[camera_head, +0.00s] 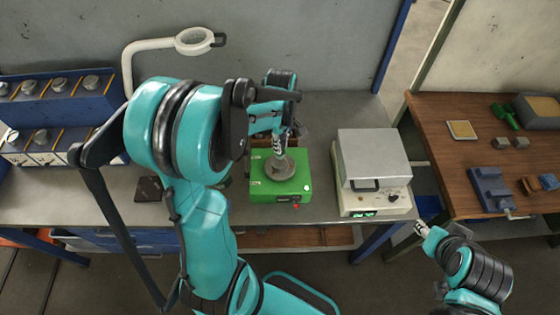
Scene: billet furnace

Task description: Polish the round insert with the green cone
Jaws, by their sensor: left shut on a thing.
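A green polishing machine (300,184) with a round grey disc (279,168) on top stands on the grey bench. My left gripper (279,146) points down over the disc, shut on a small piece. The piece is too small and too hidden by the fingers to tell its shape or any cone mark, and I cannot tell whether it touches the disc. My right gripper (421,229) is at the lower right, in front of the gap between the benches and away from the machine. Its fingers are too small to read.
A white-grey box device (372,160) with a lit display stands right of the machine. A blue rack (60,110) with several round metal pieces is at left, near a lamp (193,41). A brown table (450,150) at right holds small blocks and a green tool (505,116).

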